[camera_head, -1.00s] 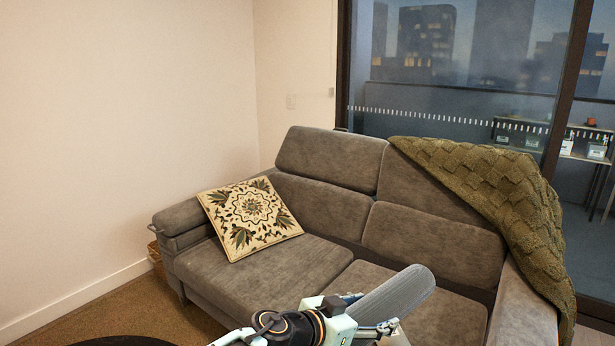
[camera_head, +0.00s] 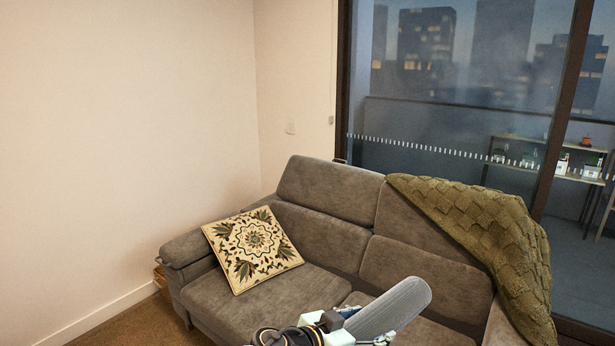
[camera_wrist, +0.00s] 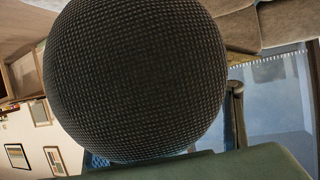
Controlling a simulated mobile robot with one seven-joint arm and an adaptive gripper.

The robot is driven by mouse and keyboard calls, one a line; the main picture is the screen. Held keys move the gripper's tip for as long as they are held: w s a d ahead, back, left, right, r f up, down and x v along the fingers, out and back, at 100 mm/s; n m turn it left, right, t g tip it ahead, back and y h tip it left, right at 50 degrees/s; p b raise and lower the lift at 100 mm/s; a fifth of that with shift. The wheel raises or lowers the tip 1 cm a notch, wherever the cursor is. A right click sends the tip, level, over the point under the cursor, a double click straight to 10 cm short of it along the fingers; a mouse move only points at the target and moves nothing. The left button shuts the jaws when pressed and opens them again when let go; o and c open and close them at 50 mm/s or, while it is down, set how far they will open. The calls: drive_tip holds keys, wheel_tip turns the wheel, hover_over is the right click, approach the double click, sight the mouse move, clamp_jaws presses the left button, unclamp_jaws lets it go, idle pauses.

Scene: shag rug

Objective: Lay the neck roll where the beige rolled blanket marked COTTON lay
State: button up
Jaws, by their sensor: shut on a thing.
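The neck roll is a grey cylinder (camera_head: 390,308) held in front of the sofa in the head view. Its round woven end (camera_wrist: 135,80) fills most of the wrist view. My gripper (camera_head: 352,322) is shut on the neck roll at the bottom of the head view. A finger (camera_wrist: 237,115) shows beside the roll in the wrist view; the other finger is mostly hidden. No beige rolled blanket marked COTTON is in view.
A grey sofa (camera_head: 262,302) stands ahead, with a patterned cushion (camera_head: 253,248) on its left seat and a green knitted throw (camera_head: 490,235) over its right back and arm. A glass door (camera_head: 450,130) is behind. The visible seat area beside the cushion is clear.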

wheel_tip(320, 180, up, 11)
drive_tip(key=p, duration=1.2)
drive_tip(key=shift+d+r, duration=0.1)
drive_tip(key=shift+r, duration=0.05)
drive_tip(key=shift+s, duration=0.1)
